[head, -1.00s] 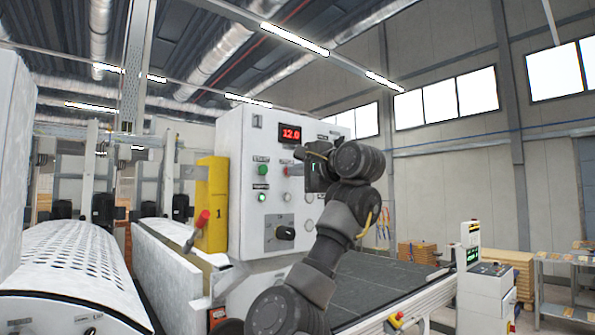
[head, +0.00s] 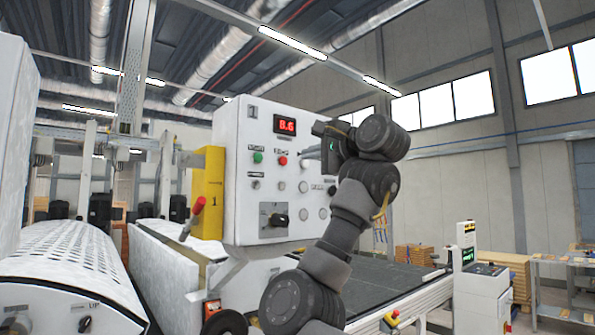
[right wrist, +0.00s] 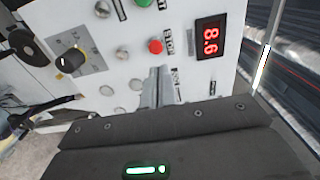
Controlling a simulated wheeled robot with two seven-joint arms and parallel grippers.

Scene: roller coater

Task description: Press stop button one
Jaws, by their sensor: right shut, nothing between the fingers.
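The white control panel (head: 235,215), marked 1, stands in the middle of the head view. Its red stop button (head: 282,160) sits right of the green button (head: 258,157), under a red display (head: 285,124) reading 8.6. The red button also shows clear in the right wrist view (right wrist: 155,46), just beyond my fingertips. My right gripper (head: 304,152) is shut and empty, in front of the panel just right of the red button. It shows from behind in the right wrist view (right wrist: 158,72); touching cannot be seen. My left gripper is out of view.
A black rotary knob (head: 278,219) and several grey buttons share the panel. A yellow post (head: 208,195) with a red-handled lever (head: 197,206) stands left of it. A dark conveyor (head: 385,283) runs behind my right arm. A perforated roller cover (head: 70,260) lies left.

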